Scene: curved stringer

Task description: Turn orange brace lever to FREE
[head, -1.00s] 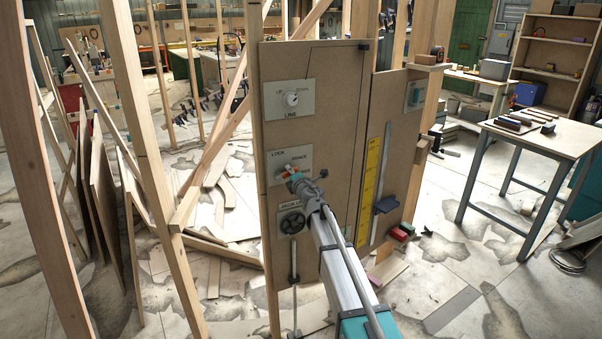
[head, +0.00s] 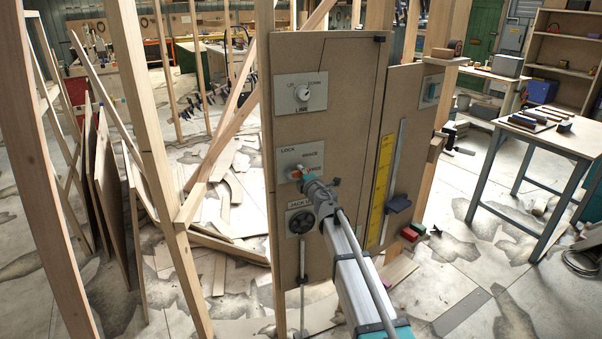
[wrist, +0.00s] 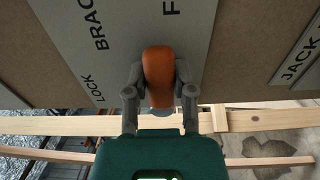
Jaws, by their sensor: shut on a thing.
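The orange brace lever (wrist: 158,75) sits between the two fingers of my gripper (wrist: 160,90) in the wrist view, with both fingers closed on its sides. In the head view my gripper (head: 308,178) is at the brace plate (head: 284,160), and only a bit of orange (head: 308,171) shows there. The plate carries the words LOCK and BRACE, and a third label partly hidden by my gripper. In the wrist view the plate (wrist: 120,30) shows LOCK, BRACE and a cut-off letter F. The lever's exact angle against the labels is hard to tell.
A line knob plate (head: 301,93) is above on the same panel (head: 340,125). A jack plate with a black handwheel (head: 301,222) is just below my gripper. A yellow scale (head: 380,185) with a slider stands to the right. Wooden studs (head: 160,170) stand to the left.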

